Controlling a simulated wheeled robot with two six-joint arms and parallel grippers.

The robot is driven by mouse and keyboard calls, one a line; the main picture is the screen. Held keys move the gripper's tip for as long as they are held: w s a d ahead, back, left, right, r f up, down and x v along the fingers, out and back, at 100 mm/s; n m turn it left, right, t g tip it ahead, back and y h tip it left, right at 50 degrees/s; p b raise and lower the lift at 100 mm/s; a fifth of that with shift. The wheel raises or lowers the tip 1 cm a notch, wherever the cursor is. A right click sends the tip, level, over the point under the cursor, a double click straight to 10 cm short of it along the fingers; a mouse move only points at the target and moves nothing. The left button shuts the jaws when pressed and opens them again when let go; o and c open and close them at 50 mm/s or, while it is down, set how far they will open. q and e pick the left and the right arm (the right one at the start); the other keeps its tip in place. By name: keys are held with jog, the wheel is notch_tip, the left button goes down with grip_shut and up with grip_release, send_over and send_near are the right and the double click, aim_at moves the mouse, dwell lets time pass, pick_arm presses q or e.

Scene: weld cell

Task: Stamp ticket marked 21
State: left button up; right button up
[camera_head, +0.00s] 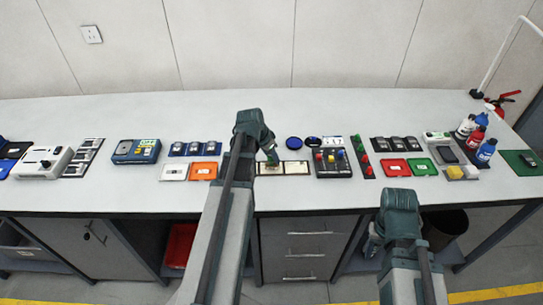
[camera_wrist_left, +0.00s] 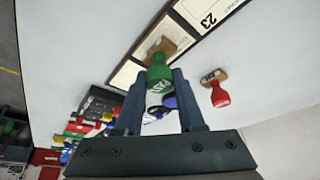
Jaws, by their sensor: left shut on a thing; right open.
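My left gripper (camera_head: 271,158) is shut on a green-handled stamp (camera_wrist_left: 158,73) with white lettering and a wooden block. In the left wrist view the block overlaps a framed ticket strip (camera_wrist_left: 124,74); I cannot tell whether it touches. One ticket (camera_wrist_left: 207,18) there reads 23; the ticket by the stamp is mostly hidden, and no 21 is readable. In the head view the ticket strip (camera_head: 297,167) lies beneath the left gripper. A red-handled stamp (camera_wrist_left: 219,96) stands apart on the bench. My right gripper (camera_head: 372,245) is low before the bench, partly hidden, open and empty.
Two dark round pads (camera_head: 293,142) lie behind the strip. A dark board with colored knobs (camera_head: 330,162) is right of it. The bench's back strip is clear.

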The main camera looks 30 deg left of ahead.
pick_arm(q)
jog(key=shift+f+b, duration=0.55)
dwell(1.4)
notch_tip(320, 180, up, 7)
jog(key=p, duration=0.7)
dwell(0.4)
dwell(0.5)
